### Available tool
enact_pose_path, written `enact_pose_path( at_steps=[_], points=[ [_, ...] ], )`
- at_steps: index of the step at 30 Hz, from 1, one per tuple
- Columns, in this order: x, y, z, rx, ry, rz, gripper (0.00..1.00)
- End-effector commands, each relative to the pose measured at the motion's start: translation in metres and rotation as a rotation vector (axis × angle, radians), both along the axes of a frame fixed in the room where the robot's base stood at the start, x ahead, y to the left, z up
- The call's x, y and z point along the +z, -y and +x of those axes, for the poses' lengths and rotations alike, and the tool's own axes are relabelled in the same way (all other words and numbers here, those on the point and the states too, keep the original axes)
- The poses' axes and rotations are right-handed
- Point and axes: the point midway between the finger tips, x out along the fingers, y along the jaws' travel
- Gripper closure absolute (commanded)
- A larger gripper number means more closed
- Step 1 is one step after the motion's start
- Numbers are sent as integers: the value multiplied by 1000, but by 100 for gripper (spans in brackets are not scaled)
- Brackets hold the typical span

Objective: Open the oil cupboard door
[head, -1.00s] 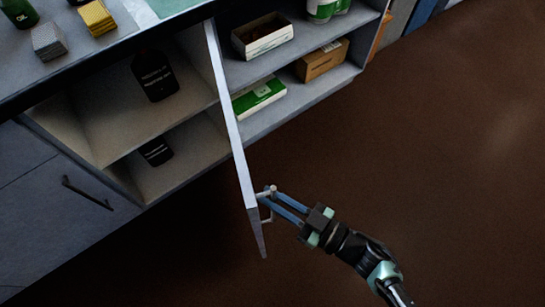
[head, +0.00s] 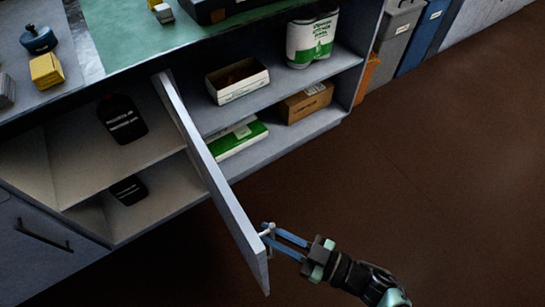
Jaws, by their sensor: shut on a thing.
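The oil cupboard door (head: 217,185) is a grey panel that stands swung out from the cupboard front, seen nearly edge-on. Its bar handle (head: 267,232) is on the far right face near the free edge. My gripper (head: 272,232) is shut on the handle, its two blue fingers reaching in from the right. Behind the door, the cupboard interior (head: 75,153) is exposed, with a dark bottle (head: 122,119) on the upper shelf and another (head: 129,190) below. The fingertips are partly hidden by the handle.
Open shelves to the right hold a white box (head: 238,82), a green-and-white box (head: 240,138), a brown carton (head: 306,103) and paper rolls (head: 312,38). A closed cupboard door (head: 35,255) is at lower left. Bins (head: 398,30) stand at upper right. The brown floor (head: 430,170) is clear.

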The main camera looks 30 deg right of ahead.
Motion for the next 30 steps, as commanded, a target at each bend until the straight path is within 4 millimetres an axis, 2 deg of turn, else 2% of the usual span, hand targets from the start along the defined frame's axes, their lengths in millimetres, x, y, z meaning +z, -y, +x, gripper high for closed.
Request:
enact_pose_path(
  at_steps=[14, 15, 20, 30],
  points=[
    [2, 0, 0, 1, 3, 2, 100],
    [2, 0, 0, 1, 3, 2, 84],
    [1, 0, 0, 1, 3, 2, 55],
    [0, 2, -3, 0, 0, 0, 55]
  ],
)
